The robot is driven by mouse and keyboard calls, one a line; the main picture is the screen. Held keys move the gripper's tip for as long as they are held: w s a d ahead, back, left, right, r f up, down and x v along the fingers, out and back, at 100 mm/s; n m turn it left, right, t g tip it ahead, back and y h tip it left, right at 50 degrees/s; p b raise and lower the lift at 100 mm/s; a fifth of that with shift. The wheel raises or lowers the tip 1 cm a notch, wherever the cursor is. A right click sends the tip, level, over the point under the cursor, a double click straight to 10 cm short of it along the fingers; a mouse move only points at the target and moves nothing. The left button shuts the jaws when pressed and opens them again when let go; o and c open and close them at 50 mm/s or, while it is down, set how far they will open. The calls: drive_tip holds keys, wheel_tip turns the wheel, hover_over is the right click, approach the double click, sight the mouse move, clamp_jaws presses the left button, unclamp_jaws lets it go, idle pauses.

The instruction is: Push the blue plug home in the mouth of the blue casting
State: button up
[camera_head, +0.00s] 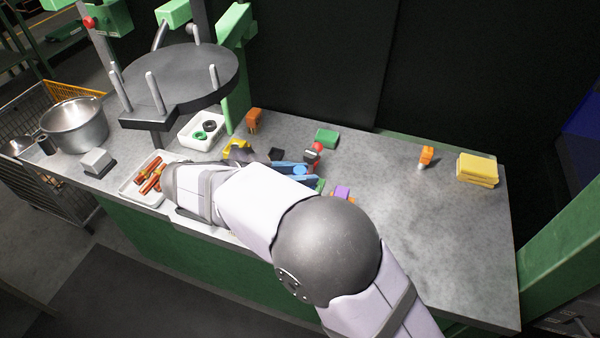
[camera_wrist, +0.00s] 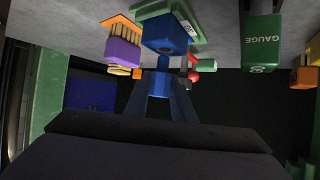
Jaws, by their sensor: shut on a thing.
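The blue casting (camera_wrist: 165,36) sits on a green base at the top middle of the wrist view. My gripper (camera_wrist: 162,72) reaches toward it with two blue fingers closing together just in front of it. A small blue piece, the plug (camera_wrist: 163,62), shows between the fingertips, right at the casting's near face. I cannot tell how deep it sits in the mouth. In the head view my blue fingers (camera_head: 301,174) are low over the table, with blue between them; plug and casting cannot be told apart there.
A purple and orange brush (camera_wrist: 122,50) stands close left of the casting in the wrist view, and a red-knobbed tool (camera_wrist: 193,76) is close right. A green gauge block (camera_wrist: 260,38) is farther right. The table's right side (camera_head: 440,225) is largely clear in the head view.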

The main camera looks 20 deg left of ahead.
drive_tip(key=shift+f+b, duration=1.45)
drive_tip(key=shift+b, duration=0.2)
drive_tip(key=o, duration=1.1)
drive_tip(key=shift+s+a, duration=0.1)
drive_tip(key=v, duration=0.7)
drive_tip(key=shift+b, duration=0.35)
